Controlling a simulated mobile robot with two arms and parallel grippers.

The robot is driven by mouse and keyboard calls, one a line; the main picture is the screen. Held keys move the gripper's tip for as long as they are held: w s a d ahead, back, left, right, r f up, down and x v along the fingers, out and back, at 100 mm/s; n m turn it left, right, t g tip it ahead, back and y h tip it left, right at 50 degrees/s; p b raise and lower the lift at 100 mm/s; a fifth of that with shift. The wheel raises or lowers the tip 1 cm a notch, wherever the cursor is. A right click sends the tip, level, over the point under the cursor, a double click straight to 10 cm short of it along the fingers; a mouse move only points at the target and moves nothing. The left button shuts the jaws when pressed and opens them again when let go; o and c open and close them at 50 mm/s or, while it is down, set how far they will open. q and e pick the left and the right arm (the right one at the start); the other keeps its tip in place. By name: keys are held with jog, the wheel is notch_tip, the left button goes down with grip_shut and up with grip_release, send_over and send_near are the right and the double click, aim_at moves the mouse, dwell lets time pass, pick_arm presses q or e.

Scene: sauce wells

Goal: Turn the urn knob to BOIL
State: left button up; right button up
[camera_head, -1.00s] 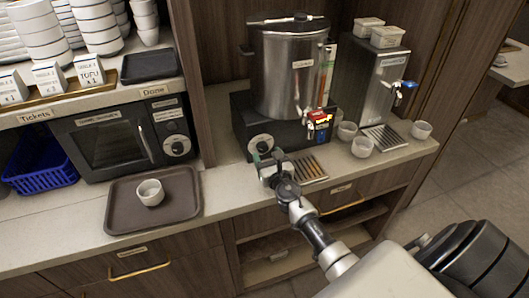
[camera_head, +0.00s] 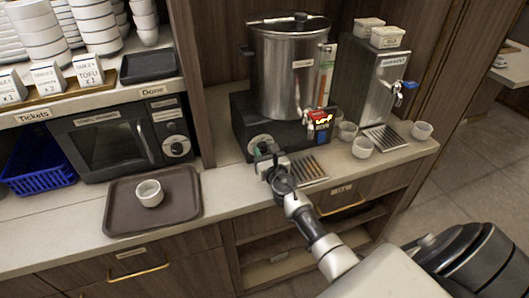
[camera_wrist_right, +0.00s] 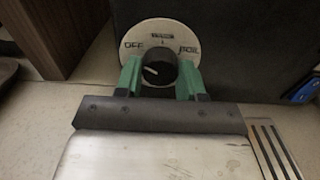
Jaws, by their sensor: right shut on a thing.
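The steel urn (camera_head: 285,75) stands on a black base (camera_head: 285,128) at the back of the counter. Its round black knob (camera_wrist_right: 158,70) sits on a pale dial (camera_wrist_right: 160,36) with OFF at the left and BOIL at the right; a small label at the top is too blurred to read. The white mark on the knob points up and left, towards OFF. My right gripper (camera_wrist_right: 160,84) is shut on the knob, with a green finger on each side. In the head view the right gripper (camera_head: 264,156) is at the front of the base. My left gripper is not in view.
A red-labelled tap (camera_head: 318,121) and a slotted drip tray (camera_head: 308,168) are right of the gripper. White cups (camera_head: 362,147) and a second dispenser (camera_head: 374,85) stand further right. A brown tray (camera_head: 120,205) with a cup is at the left, below a microwave (camera_head: 105,145).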

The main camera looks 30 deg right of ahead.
jog(key=m+b, duration=0.1)
jog(key=m, duration=0.4)
jog(key=shift+f+m, duration=0.1)
jog(key=shift+m, duration=0.2)
jog(key=m+b, duration=0.1)
jog(key=m, duration=0.5)
jog(key=shift+a, duration=0.1)
jog(key=m+b, duration=0.1)
jog(key=m, duration=0.4)
jog(key=shift+m, duration=0.4)
jog(key=m, duration=0.6)
jog(key=shift+m, duration=0.4)
jog(key=o, duration=0.9)
jog(key=shift+r, duration=0.2)
